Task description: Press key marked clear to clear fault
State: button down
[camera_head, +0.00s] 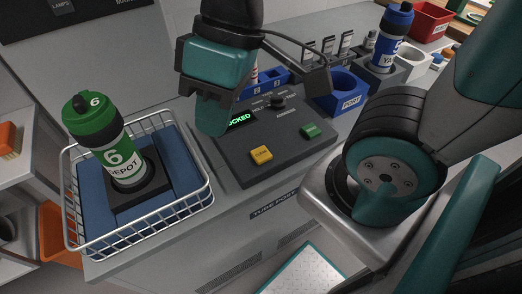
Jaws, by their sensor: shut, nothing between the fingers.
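The control panel (283,153) is a dark grey sloped box in the middle of the counter. A yellow key (261,155) sits at its lower left, with small lettering that looks like "CLEAR". A green key (312,131) sits at its right; its label is too small to read surely. A lit display with green letters (240,119) reads "OCKED", its left end hidden by my gripper. My gripper (212,128) is shut and empty. It appears above the panel's left edge, up and left of the yellow key and apart from it.
A wire basket (207,190) at left holds a green canister (113,150) marked 6 DEPOT. A blue port box (340,97) and a blue canister (393,35) stand behind right. A black knob (278,102) rises from the panel. My arm fills the right side.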

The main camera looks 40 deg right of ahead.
aim_at(261, 154)
jog(key=k, duration=0.5)
jog(key=z, duration=2.85)
jog(key=k, duration=0.9)
jog(key=u, duration=1.9)
